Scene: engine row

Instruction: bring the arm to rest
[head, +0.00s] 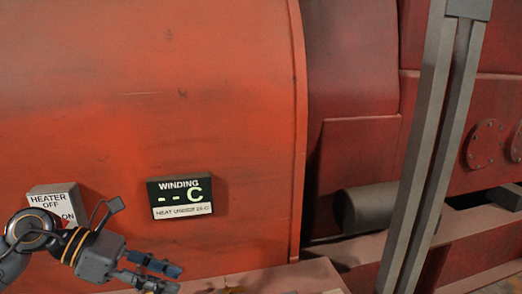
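My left arm comes in from the lower left, and its dark grey gripper (176,279) hangs near the bottom edge, pointing right. Its two fingers stand apart with nothing between them. The gripper is in front of the red machine casing (200,80), below the winding display (180,197). The display is a black box reading "WINDING --C", with a white strip underneath about heat. A heater switch plate (50,191) marked "HEATER OFF" and "ON" is partly hidden behind my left wrist. My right gripper is not in view.
A grey post (428,150) leans across the right side. A grey cylinder (370,207) lies low behind it, beside more red machinery with a round bolted cover (484,143). A pale ledge (310,276) runs along the bottom.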

